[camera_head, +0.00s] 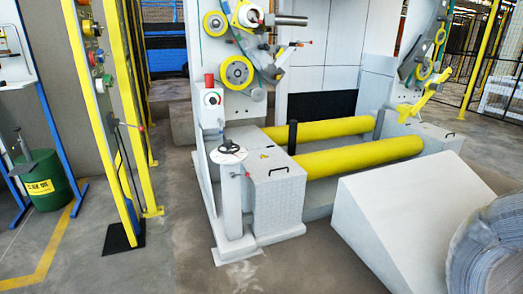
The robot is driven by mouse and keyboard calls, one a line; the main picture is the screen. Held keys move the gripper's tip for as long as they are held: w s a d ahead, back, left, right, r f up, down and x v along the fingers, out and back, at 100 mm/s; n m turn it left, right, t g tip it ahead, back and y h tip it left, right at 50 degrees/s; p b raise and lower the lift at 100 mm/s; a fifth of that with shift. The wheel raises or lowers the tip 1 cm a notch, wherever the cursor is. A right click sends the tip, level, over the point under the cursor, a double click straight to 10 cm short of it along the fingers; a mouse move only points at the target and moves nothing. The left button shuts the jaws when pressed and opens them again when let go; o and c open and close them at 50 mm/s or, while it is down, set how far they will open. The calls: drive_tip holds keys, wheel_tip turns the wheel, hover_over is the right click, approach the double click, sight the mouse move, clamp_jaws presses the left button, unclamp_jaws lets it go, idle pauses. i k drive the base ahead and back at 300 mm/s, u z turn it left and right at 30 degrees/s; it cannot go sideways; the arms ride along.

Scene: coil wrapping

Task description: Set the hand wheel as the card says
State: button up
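What looks like the hand wheel (228,153) is a small, pale round wheel with dark marks on its face. It lies roughly flat on top of a grey post (232,205) at the front left of the wrapping machine. Its exact setting is too small to read. I cannot make out a card with readable instructions in this view. My gripper is not in view.
Beside the post stand a grey metal box (278,203) and two yellow rollers (360,157). A white sloped block (410,215) and a coil (490,250) fill the right front. Yellow posts (95,110) and a green bin (48,180) stand left. Floor in front is clear.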

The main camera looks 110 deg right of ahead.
sight(228, 144)
drive_tip(key=z, duration=3.45)
drive_tip(key=i, duration=0.95)
drive_tip(key=z, duration=0.5)
